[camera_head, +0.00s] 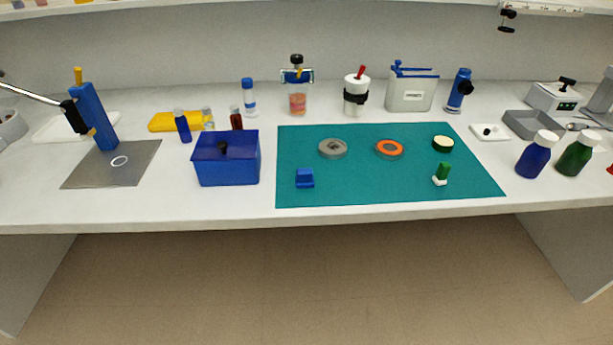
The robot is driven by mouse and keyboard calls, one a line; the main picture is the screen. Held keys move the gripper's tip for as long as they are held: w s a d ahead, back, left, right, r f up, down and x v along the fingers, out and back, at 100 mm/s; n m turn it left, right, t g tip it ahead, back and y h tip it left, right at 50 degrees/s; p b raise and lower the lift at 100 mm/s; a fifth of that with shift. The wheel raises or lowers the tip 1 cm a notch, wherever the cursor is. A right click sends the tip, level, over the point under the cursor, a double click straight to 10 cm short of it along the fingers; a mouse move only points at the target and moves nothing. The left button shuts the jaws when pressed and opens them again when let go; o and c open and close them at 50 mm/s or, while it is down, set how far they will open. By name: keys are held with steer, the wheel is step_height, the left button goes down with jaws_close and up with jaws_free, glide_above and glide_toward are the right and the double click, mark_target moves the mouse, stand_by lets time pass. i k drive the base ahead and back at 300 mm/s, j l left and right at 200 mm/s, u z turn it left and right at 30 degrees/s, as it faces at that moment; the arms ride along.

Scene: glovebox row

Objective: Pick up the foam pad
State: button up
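No thing in the head view is clearly recognisable as a foam pad. A short round piece with a pale top and dark side (443,143) lies at the back right of the teal mat (340,190); it may be the pad, but I cannot tell. Also on the mat are a grey ring (333,149), an orange ring (389,149), a small blue block (305,178) and a small green and white piece (441,174). They stand apart from one another. My gripper is not in view.
A blue box (228,160) stands left of the mat. A blue upright press (92,115) stands on a grey plate (130,172). Blue (533,160) and green (576,155) bottles stand right. Jars and a grey case (411,92) line the back. The mat's front is largely clear.

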mark_target(305, 179)
steer(key=i+l, duration=0.55)
steer(key=i+l+u, duration=0.2)
steer(key=u, duration=0.15)
steer(key=i+l+u, duration=0.1)
steer(key=l+u, duration=0.2)
steer(key=i+l+u, duration=0.1)
steer(key=l+u, duration=0.25)
steer(key=u, duration=0.2)
